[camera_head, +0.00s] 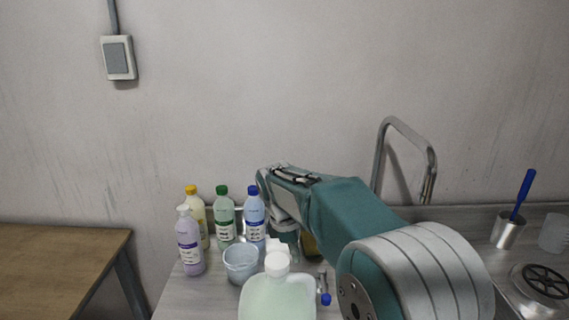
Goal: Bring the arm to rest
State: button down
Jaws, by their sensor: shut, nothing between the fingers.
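My teal and grey arm reaches in from the lower right of the head view and bends at its far end above the counter. My gripper (286,234) points down from that bend, just right of the blue-capped bottle (254,217). It is shut and empty. My arm and the jug in front partly hide it, so its fingertips are hard to make out.
A bucket (240,264) and a large pale green jug (277,296) stand in front. A faucet (431,165) and sink are right; a wooden table (60,262) is left.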

jog(key=s+d+r+m+t+y, duration=0.25)
jog(key=s+d+r+m, duration=0.5)
jog(key=s+d, duration=0.4)
jog(key=s+d+f+m+t, duration=0.1)
jog(key=s+f+m+t, duration=0.2)
jog(key=s+m, duration=0.5)
jog(key=s, duration=0.7)
jog(key=shift+d+m, duration=0.35)
jog(key=shift+d, duration=0.05)
jog(key=shift+a, duration=0.1)
